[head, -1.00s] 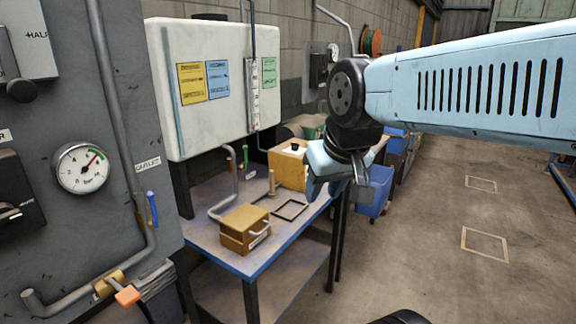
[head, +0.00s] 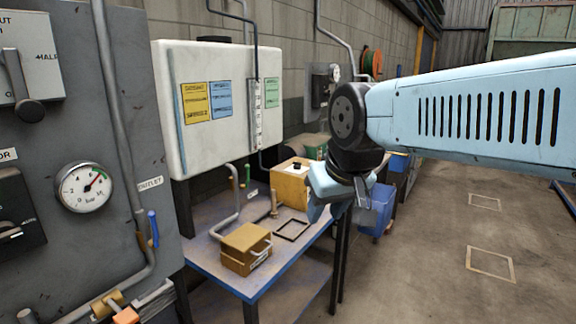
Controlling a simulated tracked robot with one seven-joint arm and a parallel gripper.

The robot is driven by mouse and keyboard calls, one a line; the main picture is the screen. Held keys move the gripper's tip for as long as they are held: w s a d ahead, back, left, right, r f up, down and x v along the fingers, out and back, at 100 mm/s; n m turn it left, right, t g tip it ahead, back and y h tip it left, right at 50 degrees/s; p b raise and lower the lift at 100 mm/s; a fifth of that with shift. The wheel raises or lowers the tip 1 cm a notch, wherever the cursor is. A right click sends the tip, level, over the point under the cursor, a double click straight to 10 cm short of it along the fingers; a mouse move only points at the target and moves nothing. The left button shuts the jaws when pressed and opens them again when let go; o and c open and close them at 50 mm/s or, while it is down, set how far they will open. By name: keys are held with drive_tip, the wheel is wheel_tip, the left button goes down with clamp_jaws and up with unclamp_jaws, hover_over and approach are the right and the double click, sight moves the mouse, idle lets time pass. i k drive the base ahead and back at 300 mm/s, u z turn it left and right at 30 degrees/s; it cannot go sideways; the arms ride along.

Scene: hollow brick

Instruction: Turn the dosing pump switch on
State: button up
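My gripper (head: 340,207) hangs at the end of my light blue arm, in front of the right end of the workbench. Its fingers are small and partly hidden, so their opening is unclear; no held object is visible. A tan box with a dark knob on its pale top (head: 293,182) stands at the back of the bench, left of my gripper and apart from it. Its label is unreadable. The grey panel at left has a black rotary handle (head: 28,108) at the top and a dark switch (head: 15,215) lower down, partly cut off. I cannot tell which is the dosing pump switch.
A smaller tan box with a handle (head: 246,249) sits at the front of the blue-edged bench (head: 215,278). A white tank (head: 215,130) hangs behind it. A pressure gauge (head: 85,187) is on the panel. A blue bin (head: 377,210) stands behind my gripper. The floor at right is clear.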

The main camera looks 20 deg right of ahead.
sight(297, 164)
drive_tip(key=k, duration=1.25)
drive_tip(key=z, duration=0.75)
drive_tip(key=i, duration=2.05)
drive_tip(key=u, duration=0.7)
drive_tip(key=k, duration=0.9)
drive_tip(key=u, duration=0.15)
drive_tip(key=i, duration=0.55)
drive_tip(key=z, duration=0.05)
